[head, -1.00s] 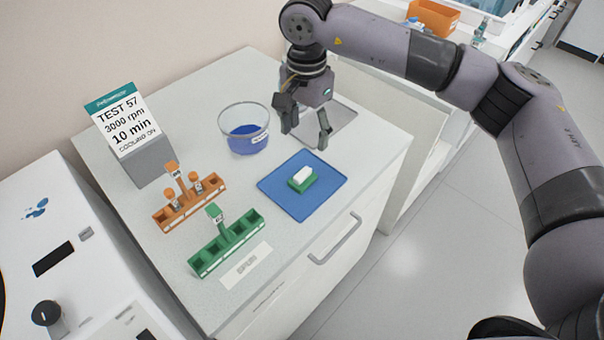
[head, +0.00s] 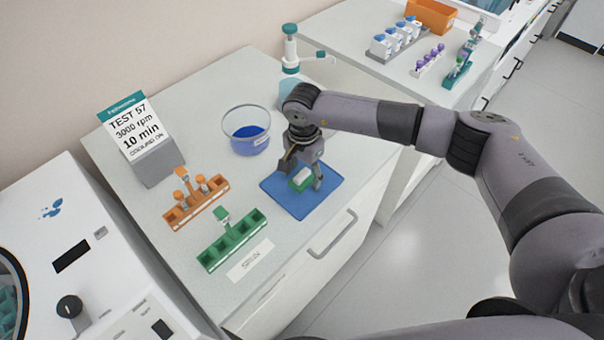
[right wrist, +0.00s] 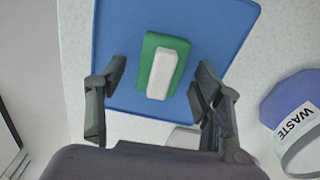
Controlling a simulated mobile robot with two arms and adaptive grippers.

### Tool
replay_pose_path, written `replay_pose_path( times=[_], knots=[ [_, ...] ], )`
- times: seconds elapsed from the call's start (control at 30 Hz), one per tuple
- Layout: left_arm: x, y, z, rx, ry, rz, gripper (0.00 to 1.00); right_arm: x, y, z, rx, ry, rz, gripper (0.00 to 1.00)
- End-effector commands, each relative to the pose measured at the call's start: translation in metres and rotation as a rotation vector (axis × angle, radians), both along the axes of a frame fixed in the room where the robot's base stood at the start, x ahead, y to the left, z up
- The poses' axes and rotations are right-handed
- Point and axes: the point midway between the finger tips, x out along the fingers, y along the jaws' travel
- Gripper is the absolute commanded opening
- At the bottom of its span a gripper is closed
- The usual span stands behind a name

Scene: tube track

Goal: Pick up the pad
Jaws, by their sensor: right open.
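The pad (head: 301,178) is a small green block with a white top, lying on a blue mat (head: 327,199) on the bench. In the right wrist view the pad (right wrist: 161,68) lies ahead of and between the fingers, on the blue mat (right wrist: 216,25). My right gripper (head: 300,188) is open above the mat, its fingers on either side of the pad. In the right wrist view the gripper (right wrist: 161,78) shows both fingers apart with nothing held. In the head view the gripper partly hides the pad. My left gripper is not in view.
A clear waste bowl (head: 246,131) with blue inside stands behind the mat, left of the gripper. An orange rack (head: 196,203), a green rack (head: 231,238) and a sign (head: 137,128) stand to the left. The bench's right edge is close to the mat.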

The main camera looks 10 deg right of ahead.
Motion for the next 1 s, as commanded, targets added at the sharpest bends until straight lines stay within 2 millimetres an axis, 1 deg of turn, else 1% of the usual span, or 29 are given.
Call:
replay_pose_path(
  times=[0.23,0.87,1.0],
  knots=[
    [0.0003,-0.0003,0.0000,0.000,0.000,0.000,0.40,0.0000,-0.0002,-0.0023,0.000,0.000,-0.001,0.60],
    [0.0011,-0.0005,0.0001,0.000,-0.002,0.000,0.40,0.0002,-0.0004,-0.0016,0.000,0.000,-0.001,0.18],
    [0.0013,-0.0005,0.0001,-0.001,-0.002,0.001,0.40,0.0002,-0.0003,-0.0016,0.000,0.000,-0.001,0.18]
  ],
)
